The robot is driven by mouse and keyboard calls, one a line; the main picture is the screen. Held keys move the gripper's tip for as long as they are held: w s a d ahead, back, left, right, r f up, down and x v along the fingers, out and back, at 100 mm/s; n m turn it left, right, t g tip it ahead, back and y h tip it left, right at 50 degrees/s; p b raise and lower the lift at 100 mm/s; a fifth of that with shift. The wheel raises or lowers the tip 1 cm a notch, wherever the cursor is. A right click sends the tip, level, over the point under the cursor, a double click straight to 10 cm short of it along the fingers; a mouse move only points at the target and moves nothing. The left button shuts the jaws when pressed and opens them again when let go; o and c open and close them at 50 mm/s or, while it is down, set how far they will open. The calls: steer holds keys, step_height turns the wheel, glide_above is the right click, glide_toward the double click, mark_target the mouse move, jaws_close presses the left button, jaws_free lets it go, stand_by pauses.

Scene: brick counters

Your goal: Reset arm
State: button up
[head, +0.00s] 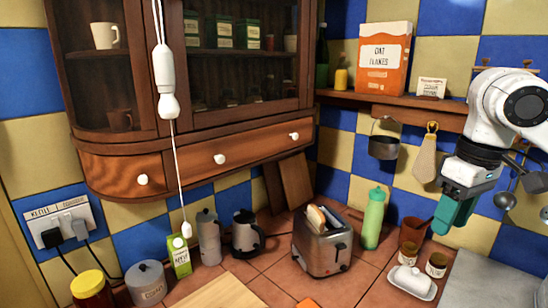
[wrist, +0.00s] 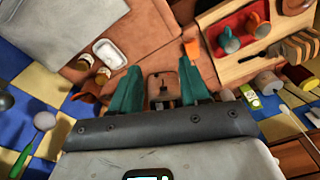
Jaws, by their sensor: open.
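My gripper (head: 455,213) is at the right of the head view, raised in front of the blue and yellow tiled wall and above the counter. Its teal fingers point downward. In the wrist view my gripper (wrist: 160,92) shows two teal fingers spread apart, with nothing held between them. The toaster (wrist: 160,90) lies beyond the gap between the fingers in that view. My white arm comes in from the right edge of the head view.
The toaster (head: 322,244) and green bottle (head: 374,219) stand on the tiled counter, left of my gripper. Jars (head: 436,265) and a butter dish (head: 411,281) sit below it. A hanging pot (head: 383,147) and the shelf (head: 420,115) are close by. A wooden cabinet (head: 190,165) hangs at left.

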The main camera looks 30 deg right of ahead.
steer(key=w+a+f+n+t+y+b, duration=0.1)
steer(key=w+a+f+t+y, duration=0.1)
steer(key=w+a+f, duration=0.3)
steer(key=w+a+f+n+t+y+b, duration=0.1)
steer(key=w+a+f+t+y+b, duration=0.15)
steer(key=w+a, duration=0.4)
steer(key=a+f+m+t+b, duration=0.1)
steer(key=a+f, duration=0.4)
steer(key=f, duration=0.3)
steer(key=a+f+b, duration=0.1)
steer(key=a+f, duration=0.3)
steer(key=f, duration=0.3)
steer(key=s+a+f+m+g+h+b, duration=0.1)
steer(key=s+a+f, duration=0.1)
steer(key=s+f, duration=0.65)
steer(key=s+a+f+m+g+h+b, duration=0.15)
steer(key=s+f, duration=0.35)
steer(key=f, duration=0.7)
steer(key=s+d+f+g+h, duration=0.1)
steer(key=s+f, duration=0.1)
steer(key=s, duration=0.3)
steer(key=s+d+f+n+g+b, duration=0.1)
steer(key=s+d+f, duration=0.1)
steer(key=s, duration=0.3)
steer(key=s+d+f+g+h, duration=0.1)
steer(key=s+f, duration=0.3)
steer(key=s, duration=0.1)
steer(key=shift+d+h, duration=0.3)
steer(key=shift+d, duration=0.05)
